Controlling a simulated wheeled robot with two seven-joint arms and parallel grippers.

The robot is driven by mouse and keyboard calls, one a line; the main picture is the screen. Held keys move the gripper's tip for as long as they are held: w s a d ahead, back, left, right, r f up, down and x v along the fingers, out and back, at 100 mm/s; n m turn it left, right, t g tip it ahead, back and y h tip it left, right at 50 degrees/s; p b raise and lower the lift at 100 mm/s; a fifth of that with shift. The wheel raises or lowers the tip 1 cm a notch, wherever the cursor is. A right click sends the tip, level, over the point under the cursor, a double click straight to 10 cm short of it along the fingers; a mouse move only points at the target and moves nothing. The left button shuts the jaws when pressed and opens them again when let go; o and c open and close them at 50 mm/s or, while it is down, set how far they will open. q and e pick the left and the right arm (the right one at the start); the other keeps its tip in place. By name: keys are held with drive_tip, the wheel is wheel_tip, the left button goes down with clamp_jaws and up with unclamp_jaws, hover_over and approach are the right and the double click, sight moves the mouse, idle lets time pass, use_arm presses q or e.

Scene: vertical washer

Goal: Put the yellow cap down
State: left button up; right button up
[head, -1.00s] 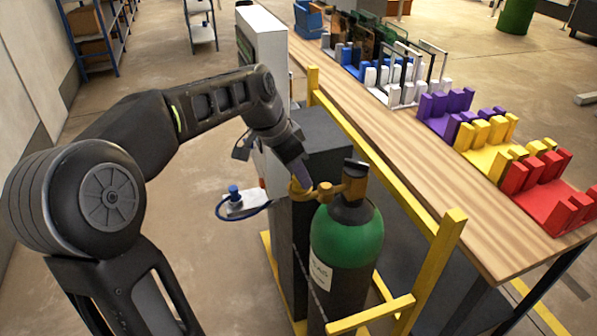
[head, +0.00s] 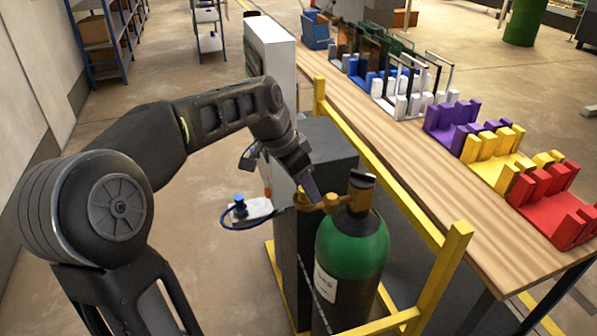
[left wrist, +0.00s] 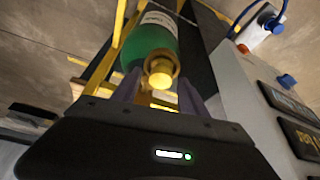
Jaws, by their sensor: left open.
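A golden-yellow round piece, seemingly the yellow cap (head: 306,205), is beside the valve's side outlet, under my left gripper (head: 309,192). In the left wrist view the round yellow piece (left wrist: 160,72) faces me in front of the cylinder. The open fingers of my left gripper (left wrist: 158,88) stand on either side of it; I cannot tell whether they touch it. Whether the cap is separate from the outlet is unclear. My right gripper is not in view.
A yellow rail frame (head: 440,240) surrounds the cylinder. A dark grey cabinet (head: 325,150) and a small white block with a blue knob and hose (head: 250,212) are close by. A wooden table (head: 400,165) holds coloured racks along the right.

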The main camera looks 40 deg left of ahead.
use_arm(q)
drive_tip(key=b+v, duration=0.1)
drive_tip(key=v, duration=1.1)
idle(0.5)
